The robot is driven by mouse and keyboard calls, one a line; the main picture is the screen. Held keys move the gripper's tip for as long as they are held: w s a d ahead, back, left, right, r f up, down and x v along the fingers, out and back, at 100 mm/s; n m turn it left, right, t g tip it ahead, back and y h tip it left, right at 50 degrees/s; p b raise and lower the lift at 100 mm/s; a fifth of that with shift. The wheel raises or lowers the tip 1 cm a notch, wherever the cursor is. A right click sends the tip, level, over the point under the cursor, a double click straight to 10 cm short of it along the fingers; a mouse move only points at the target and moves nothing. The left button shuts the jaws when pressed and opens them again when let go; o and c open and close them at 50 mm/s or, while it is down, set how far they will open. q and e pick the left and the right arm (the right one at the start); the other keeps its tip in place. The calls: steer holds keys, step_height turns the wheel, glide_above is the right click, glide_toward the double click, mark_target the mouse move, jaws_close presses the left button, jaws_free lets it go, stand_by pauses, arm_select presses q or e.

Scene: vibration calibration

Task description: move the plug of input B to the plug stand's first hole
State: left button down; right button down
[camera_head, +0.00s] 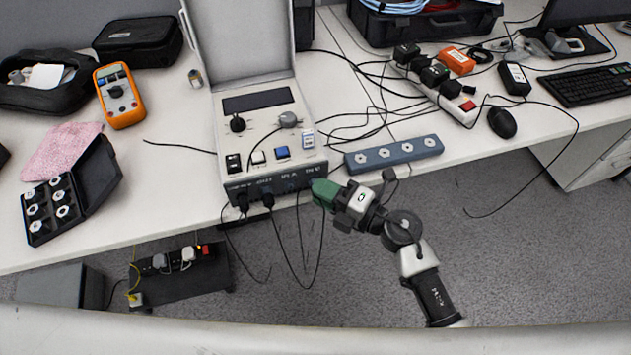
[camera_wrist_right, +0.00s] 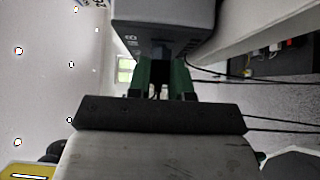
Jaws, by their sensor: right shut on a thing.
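The calibration unit (camera_head: 262,160) stands at the table's front edge with its lid up. Its front face carries labelled sockets, and black plugs sit in some of them. My right gripper (camera_head: 320,188), with green fingers, is at the right end of that face, by the input B label. In the right wrist view its fingers (camera_wrist_right: 167,78) are shut on the dark plug of input B (camera_wrist_right: 158,90), right against the unit's face. Whether the plug is still seated I cannot tell. The blue-grey plug stand (camera_head: 411,152) with several holes lies right of the unit. My left gripper is out of view.
A power strip (camera_head: 452,103) with black adapters and many loose cables lies behind the plug stand. A mouse (camera_head: 501,122) and keyboard (camera_head: 590,85) are at the right. Cables hang below the unit's front. An orange multimeter (camera_head: 119,96) stands at the left.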

steer(key=shift+s+d+p, duration=0.15)
steer(key=shift+s+p, duration=0.35)
steer(key=shift+p, duration=0.05)
stand_by(0.5)
steer(key=shift+s, duration=0.15)
stand_by(0.3)
steer(key=s, duration=0.1)
steer(key=s+d+p, duration=0.1)
steer(key=s, duration=0.1)
stand_by(0.4)
